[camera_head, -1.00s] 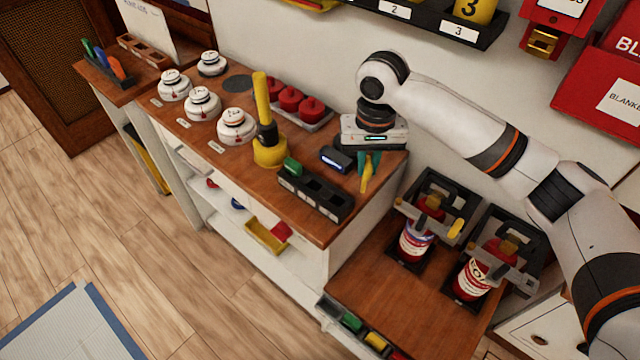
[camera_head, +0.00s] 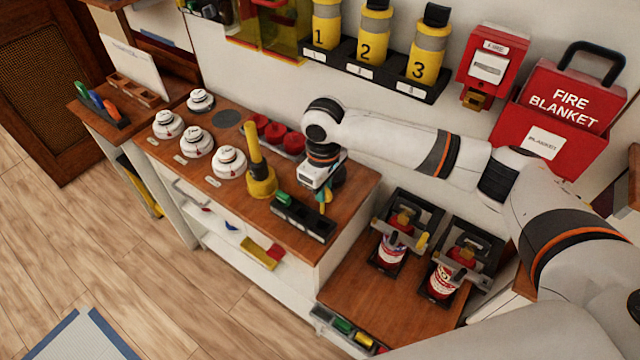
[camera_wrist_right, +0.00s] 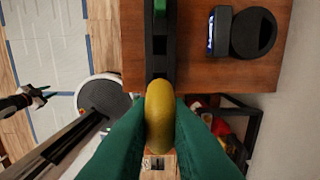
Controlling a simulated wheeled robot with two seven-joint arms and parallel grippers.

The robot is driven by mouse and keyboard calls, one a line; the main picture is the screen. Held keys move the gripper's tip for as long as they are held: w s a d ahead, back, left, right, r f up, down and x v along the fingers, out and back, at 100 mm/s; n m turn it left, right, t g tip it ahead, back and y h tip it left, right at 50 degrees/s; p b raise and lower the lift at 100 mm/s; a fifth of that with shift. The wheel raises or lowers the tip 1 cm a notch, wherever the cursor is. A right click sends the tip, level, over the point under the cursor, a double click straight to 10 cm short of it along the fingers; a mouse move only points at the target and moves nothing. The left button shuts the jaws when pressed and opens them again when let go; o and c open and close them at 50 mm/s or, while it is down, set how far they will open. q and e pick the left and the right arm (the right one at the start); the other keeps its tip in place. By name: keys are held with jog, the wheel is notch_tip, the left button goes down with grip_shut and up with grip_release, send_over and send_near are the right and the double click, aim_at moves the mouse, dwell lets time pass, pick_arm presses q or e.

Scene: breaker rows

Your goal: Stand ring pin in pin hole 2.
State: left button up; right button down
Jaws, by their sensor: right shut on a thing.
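My right gripper (camera_head: 323,196) is shut on the yellow ring pin (camera_head: 322,209). The right wrist view shows the pin's rounded yellow end (camera_wrist_right: 160,115) between two green fingers (camera_wrist_right: 160,130). The black pin block (camera_head: 305,217) lies along the counter's front edge, with a green piece (camera_head: 283,198) at its left end and dark open holes beside it. The pin is above the block's right part, seemingly clear of it. I cannot read hole numbers.
A yellow post with a round base (camera_head: 262,182) stands just left of the block. White round detectors (camera_head: 197,142) and red knobs (camera_head: 275,132) are farther left and behind. Two caged red bottles (camera_head: 390,250) stand on the lower wooden surface at right.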

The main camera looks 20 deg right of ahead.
aim_at(323, 213)
jog(key=shift+r+p, duration=0.15)
jog(key=shift+p, duration=0.5)
pick_arm(q)
jog(key=shift+w+b, duration=0.2)
jog(key=shift+b, duration=0.4)
pick_arm(e)
jog(key=shift+f, duration=3.15)
pick_arm(q)
jog(key=shift+r, duration=0.15)
jog(key=shift+r+p, duration=0.45)
jog(key=shift+p, duration=0.1)
jog(key=shift+r, duration=0.15)
jog(key=shift+r+p, duration=0.3)
jog(key=shift+p, duration=0.15)
jog(key=shift+r, duration=0.25)
